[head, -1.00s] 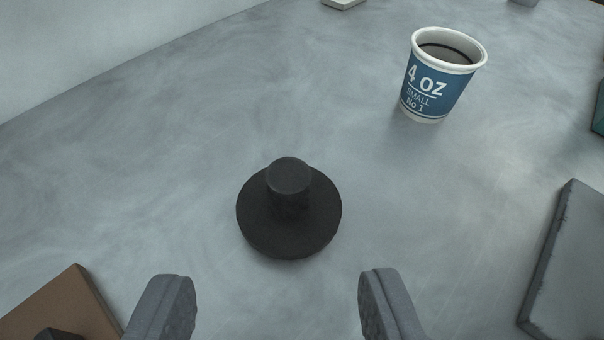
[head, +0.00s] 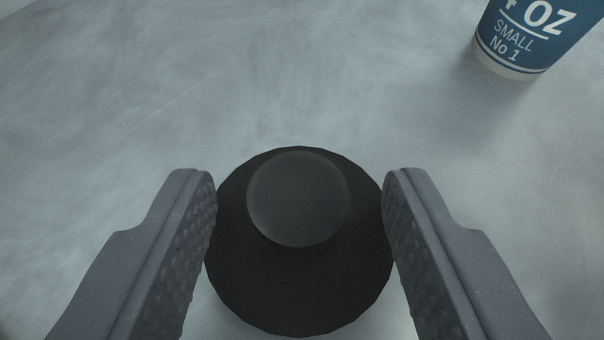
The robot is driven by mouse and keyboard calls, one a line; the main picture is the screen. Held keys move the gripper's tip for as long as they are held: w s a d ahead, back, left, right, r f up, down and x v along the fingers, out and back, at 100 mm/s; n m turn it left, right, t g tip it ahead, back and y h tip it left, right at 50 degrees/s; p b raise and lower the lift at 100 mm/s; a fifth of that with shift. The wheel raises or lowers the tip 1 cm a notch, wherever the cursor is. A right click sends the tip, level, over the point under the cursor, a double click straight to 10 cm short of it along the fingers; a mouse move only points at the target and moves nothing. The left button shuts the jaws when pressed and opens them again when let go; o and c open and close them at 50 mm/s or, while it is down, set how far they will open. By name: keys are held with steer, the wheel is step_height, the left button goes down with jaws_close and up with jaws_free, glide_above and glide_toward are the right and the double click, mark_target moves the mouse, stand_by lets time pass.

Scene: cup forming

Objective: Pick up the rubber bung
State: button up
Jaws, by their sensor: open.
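The rubber bung (head: 300,285) is black, with a wide round flange and a narrower round knob on top. It stands upright on the grey table, low in the middle of the head view. My gripper (head: 300,190) is open, with one grey, studded finger on each side of the bung. The fingertips overlap the flange's left and right edges in the picture. I cannot tell whether they touch it. The knob is between the fingers with a gap on each side.
A blue and white paper cup (head: 527,38) marked "4 OZ SMALL No 1" stands at the top right, partly cut off by the frame. The grey table (head: 200,90) is clear to the left and behind the bung.

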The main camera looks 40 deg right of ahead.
jaws_close()
steer(key=shift+r, duration=0.1)
stand_by(0.3)
